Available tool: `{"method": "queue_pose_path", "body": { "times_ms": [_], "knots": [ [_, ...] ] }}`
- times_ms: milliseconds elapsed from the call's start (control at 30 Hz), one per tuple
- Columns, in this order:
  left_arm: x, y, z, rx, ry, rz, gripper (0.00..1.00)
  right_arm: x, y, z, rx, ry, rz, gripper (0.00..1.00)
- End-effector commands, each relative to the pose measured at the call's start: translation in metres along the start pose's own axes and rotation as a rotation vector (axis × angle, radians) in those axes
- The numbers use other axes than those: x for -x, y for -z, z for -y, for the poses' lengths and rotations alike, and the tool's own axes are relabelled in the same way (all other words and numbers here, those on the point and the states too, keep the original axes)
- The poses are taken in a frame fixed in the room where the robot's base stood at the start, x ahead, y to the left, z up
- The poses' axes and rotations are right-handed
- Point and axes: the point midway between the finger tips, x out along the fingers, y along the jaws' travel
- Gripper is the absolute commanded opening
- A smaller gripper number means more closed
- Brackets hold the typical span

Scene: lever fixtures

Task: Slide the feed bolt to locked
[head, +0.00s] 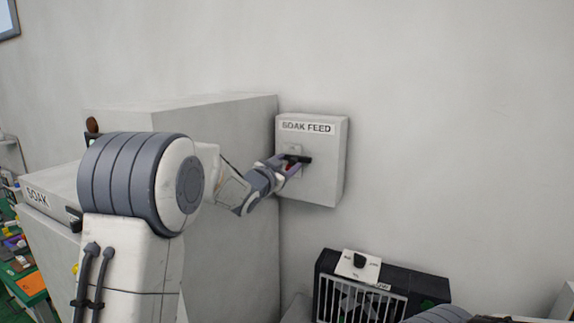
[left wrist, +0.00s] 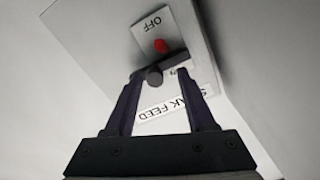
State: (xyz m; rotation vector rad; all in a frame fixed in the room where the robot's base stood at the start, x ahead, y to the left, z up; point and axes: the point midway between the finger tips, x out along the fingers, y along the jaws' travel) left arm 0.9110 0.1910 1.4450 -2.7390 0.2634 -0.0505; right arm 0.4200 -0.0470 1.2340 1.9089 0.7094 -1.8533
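The SOAK FEED box (head: 325,175) is a pale panel on the wall at the centre of the head view. A dark bolt handle (head: 302,158) sticks out of its front; its round end (left wrist: 154,76) shows in the left wrist view. A plate marked OFF (left wrist: 158,35) with a red dot (left wrist: 161,46) lies beside the handle. My left gripper (head: 287,165) is at the box; in the left wrist view (left wrist: 160,74) its fingers are apart, with the handle end between the tips, nearer the left finger. Contact is unclear. My right gripper is not in view.
A large grey cabinet (head: 235,235) stands left of the box, close to my left arm. A black slatted unit (head: 425,287) with a switch plate (head: 357,266) is below right. The wall right of the box is clear.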

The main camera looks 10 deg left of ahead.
Motion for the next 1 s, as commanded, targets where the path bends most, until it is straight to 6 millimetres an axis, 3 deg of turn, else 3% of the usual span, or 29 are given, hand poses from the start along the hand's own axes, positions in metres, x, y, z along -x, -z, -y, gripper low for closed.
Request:
{"method": "queue_pose_path", "body": {
  "times_ms": [267,700,1000],
  "knots": [
    [0.006,0.0,-0.001,-0.001,-0.001,-0.002,0.55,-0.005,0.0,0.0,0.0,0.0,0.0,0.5],
    [0.084,-0.002,-0.001,-0.002,0.003,-0.003,0.55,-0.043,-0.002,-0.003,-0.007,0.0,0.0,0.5],
    [0.105,0.0,-0.001,-0.001,0.0,0.0,0.55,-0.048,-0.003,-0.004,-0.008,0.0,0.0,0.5]
  ]
}}
